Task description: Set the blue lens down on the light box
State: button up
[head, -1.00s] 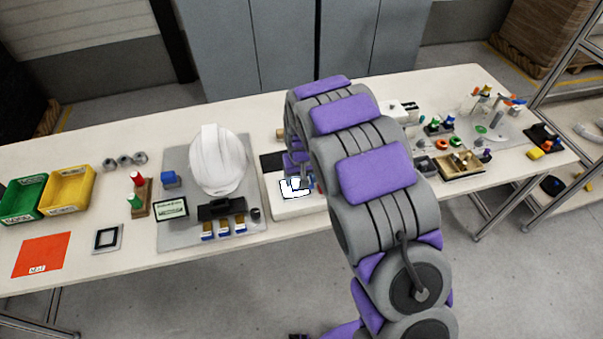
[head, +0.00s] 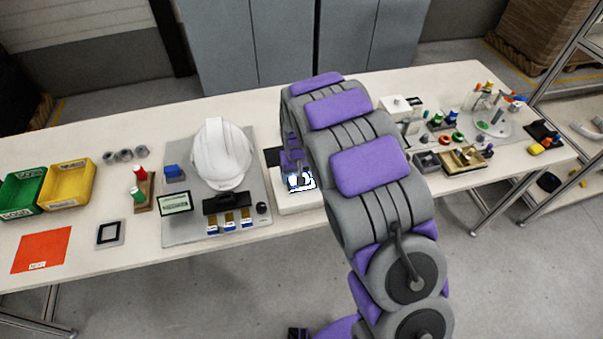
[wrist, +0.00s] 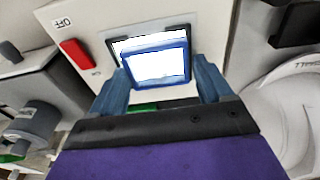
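The blue lens (wrist: 157,66) is a square blue frame with a bright white middle, seen between my fingertips in the wrist view. My gripper (wrist: 160,70) is shut on its two sides. The lens is over the lit panel of the white light box (wrist: 213,22), and part of the dark-edged panel shows behind its upper left. I cannot tell whether the lens touches the panel. In the head view, the light box (head: 298,205) is right of the white helmet, with my gripper (head: 298,180) over its bright panel. My arm hides its right side.
A white helmet shell (head: 221,155) on a grey mat stands just left of the light box. A red switch (wrist: 76,53) is on the box's face. Yellow (head: 67,184) and green bins are at far left. A wooden tray (head: 463,160) is at right.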

jog(key=shift+o, duration=1)
jog(key=shift+a+f, duration=0.1)
jog(key=shift+a, duration=0.05)
jog(key=shift+d, duration=0.55)
jog(key=shift+a, duration=0.1)
